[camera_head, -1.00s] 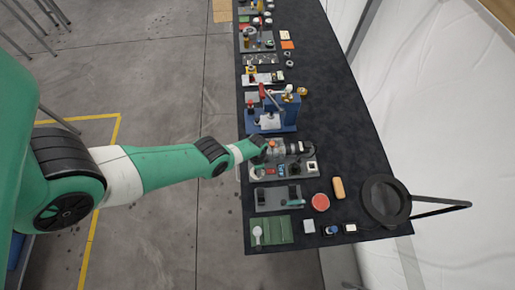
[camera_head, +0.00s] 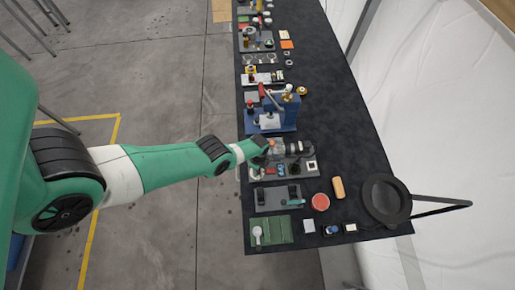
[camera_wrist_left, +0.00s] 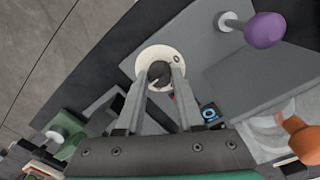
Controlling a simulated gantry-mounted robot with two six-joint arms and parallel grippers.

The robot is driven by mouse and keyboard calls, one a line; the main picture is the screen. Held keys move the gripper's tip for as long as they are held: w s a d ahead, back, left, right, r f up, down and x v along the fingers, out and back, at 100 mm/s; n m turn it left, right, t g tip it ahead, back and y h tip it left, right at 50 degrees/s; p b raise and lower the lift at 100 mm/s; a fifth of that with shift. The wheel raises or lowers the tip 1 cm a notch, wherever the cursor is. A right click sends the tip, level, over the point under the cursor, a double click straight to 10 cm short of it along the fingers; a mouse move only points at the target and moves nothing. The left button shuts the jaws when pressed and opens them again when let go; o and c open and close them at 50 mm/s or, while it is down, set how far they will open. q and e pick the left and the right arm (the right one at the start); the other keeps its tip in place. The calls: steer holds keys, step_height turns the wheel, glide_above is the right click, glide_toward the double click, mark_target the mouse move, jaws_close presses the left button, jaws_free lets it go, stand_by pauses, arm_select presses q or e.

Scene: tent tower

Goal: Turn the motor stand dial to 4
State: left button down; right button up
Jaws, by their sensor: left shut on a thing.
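The motor stand (camera_head: 298,174) is a grey base near the table's left edge in the head view, with a motor-like body on it. My left gripper (camera_wrist_left: 160,78) reaches it from the left. In the left wrist view the dial is a dark round knob (camera_wrist_left: 159,73) on a pale round plate (camera_wrist_left: 145,62). My left fingers are shut on the knob from both sides. A small light mark shows on the knob, at its lower left; the numbers on the plate are too small to read. My right gripper is in neither view.
A purple ball knob (camera_wrist_left: 264,30) and an orange-brown knob (camera_wrist_left: 303,140) stand close to the right of the fingers. A blue ring button (camera_wrist_left: 209,113) is near them. A blue press (camera_head: 272,118) stands behind the stand; a black pan (camera_head: 385,200) lies to the front right.

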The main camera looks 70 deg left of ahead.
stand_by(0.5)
arm_select(q)
steer(key=c, duration=0.5)
jaws_free()
steer(key=shift+c, duration=0.2)
steer(key=shift+r, duration=0.1)
